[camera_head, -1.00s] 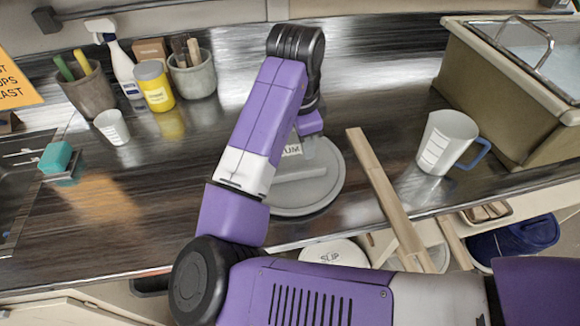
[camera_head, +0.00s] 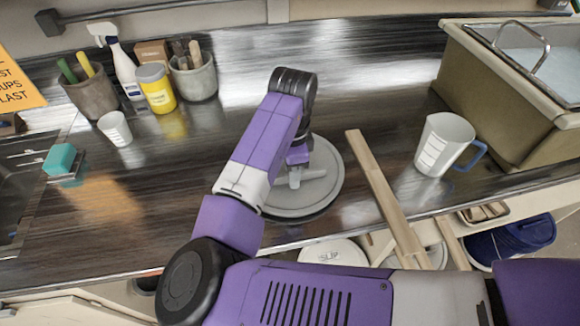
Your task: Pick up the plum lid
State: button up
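A round grey lid (camera_head: 328,175) with a raised bar handle lies on the dark counter, partly covered by my arm. Its label read "UM" at the end in the earlier view and is now hidden, so I take it as the plum lid. My gripper (camera_head: 295,181) points down over the lid's middle, with its pale fingertips at the bar handle. The view is too small to tell whether the fingers are open or closed on the handle. The lid appears to rest on the counter.
A wooden stick (camera_head: 377,185) lies just right of the lid, overhanging the front edge. A measuring jug (camera_head: 443,145) and a large basin (camera_head: 500,95) stand farther right. Pots and bottles (camera_head: 158,88) stand at back left. A lidded slip bucket (camera_head: 333,253) is below the counter edge.

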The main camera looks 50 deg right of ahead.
jog(key=shift+f, duration=0.2)
dwell(0.4)
grip_shut()
dwell(1.2)
